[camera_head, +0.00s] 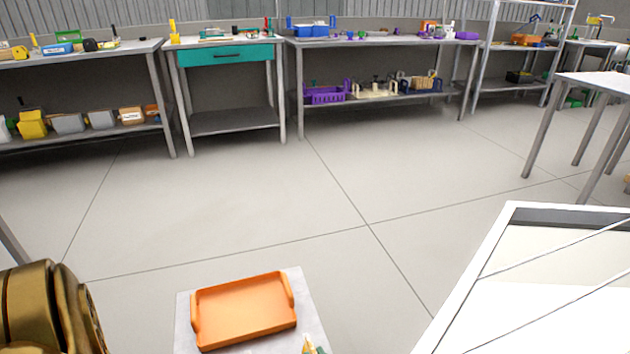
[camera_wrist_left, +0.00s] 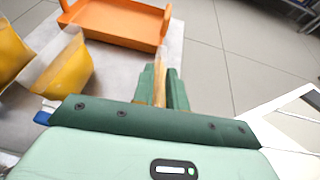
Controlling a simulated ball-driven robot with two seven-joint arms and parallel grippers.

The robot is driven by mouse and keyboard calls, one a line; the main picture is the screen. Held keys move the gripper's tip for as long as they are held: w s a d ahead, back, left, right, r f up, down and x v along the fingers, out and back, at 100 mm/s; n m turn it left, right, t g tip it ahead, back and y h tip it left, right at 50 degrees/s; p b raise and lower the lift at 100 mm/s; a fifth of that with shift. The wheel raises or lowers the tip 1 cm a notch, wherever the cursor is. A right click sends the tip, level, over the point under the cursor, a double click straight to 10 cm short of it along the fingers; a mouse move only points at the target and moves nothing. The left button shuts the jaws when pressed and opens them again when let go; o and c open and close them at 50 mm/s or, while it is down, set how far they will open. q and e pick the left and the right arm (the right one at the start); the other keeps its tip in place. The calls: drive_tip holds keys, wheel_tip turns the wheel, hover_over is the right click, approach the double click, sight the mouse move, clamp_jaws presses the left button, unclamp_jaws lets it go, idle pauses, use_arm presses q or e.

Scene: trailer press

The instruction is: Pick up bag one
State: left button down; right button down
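Two yellow bags stand on the grey tabletop in the left wrist view: one nearer the middle (camera_wrist_left: 66,76) with a pale upper flap, one cut off at the left edge (camera_wrist_left: 10,52). I cannot tell which is bag one. My left gripper (camera_wrist_left: 163,75) points toward the tabletop, right of these bags. A narrow tan strip (camera_wrist_left: 159,72) shows between its green fingers; whether they grip it is unclear. In the head view only the left fingertips (camera_head: 311,347) show at the bottom edge. My right gripper is out of view.
An orange tray (camera_head: 245,309) lies on the grey tabletop (camera_head: 184,325), just beyond the left gripper. A white framed surface (camera_head: 545,270) is at the right. Open floor (camera_head: 330,205) separates these from the loaded benches (camera_head: 380,98) at the back.

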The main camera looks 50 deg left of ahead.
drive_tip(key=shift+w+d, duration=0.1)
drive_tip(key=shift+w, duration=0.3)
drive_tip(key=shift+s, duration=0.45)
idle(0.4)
use_arm(q)
drive_tip(key=shift+r, duration=0.1)
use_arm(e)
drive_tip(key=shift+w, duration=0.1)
